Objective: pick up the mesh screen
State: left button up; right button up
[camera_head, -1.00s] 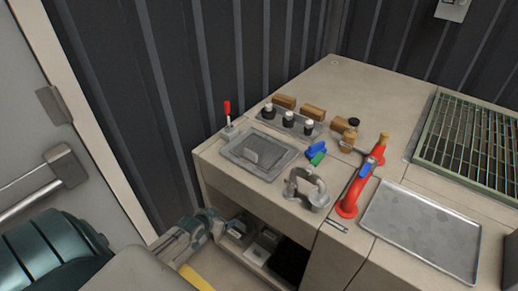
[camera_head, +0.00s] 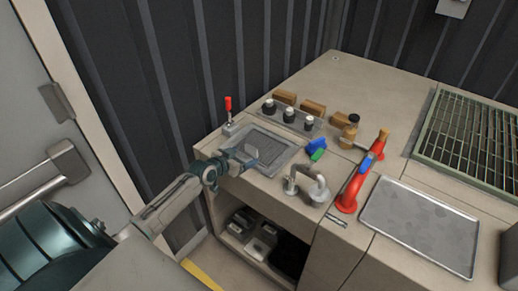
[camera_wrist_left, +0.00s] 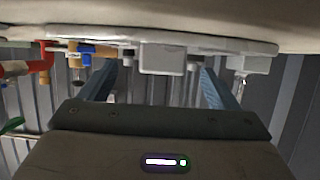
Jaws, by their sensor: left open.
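The mesh screen (camera_head: 268,140) is a grey ribbed panel in a shallow grey frame, lying flat near the left end of the counter, with a small upright grey tab (camera_head: 251,149) on it. My left gripper (camera_head: 238,158) is at the screen's near left side, with its fingers pointing at the tab and partly covering the frame's edge. In the left wrist view, which looks upside down, the two blue fingers (camera_wrist_left: 158,85) are spread. A pale grey block, apparently the tab (camera_wrist_left: 161,59), shows between them. Contact cannot be told. My right gripper is not in view.
A red-tipped lever (camera_head: 229,115) stands just behind the gripper. Blue and green pieces (camera_head: 316,150), a grey shackle-like part (camera_head: 308,187) and a red curved handle (camera_head: 350,197) are to the right. A bare metal tray (camera_head: 420,226) lies farther right.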

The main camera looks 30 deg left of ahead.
aim_at(250, 150)
pick_arm(q)
jog(key=shift+r+p+x, duration=0.15)
jog(key=shift+p+x, duration=0.05)
jog(key=shift+x, duration=1.25)
jog(key=shift+r+p+x, duration=0.15)
jog(key=shift+p+x, duration=0.05)
jog(key=shift+x, duration=1.25)
jog(key=shift+w+a, duration=0.1)
jog(key=shift+a, duration=0.15)
jog(key=c, duration=1.2)
jog(key=shift+r, duration=0.1)
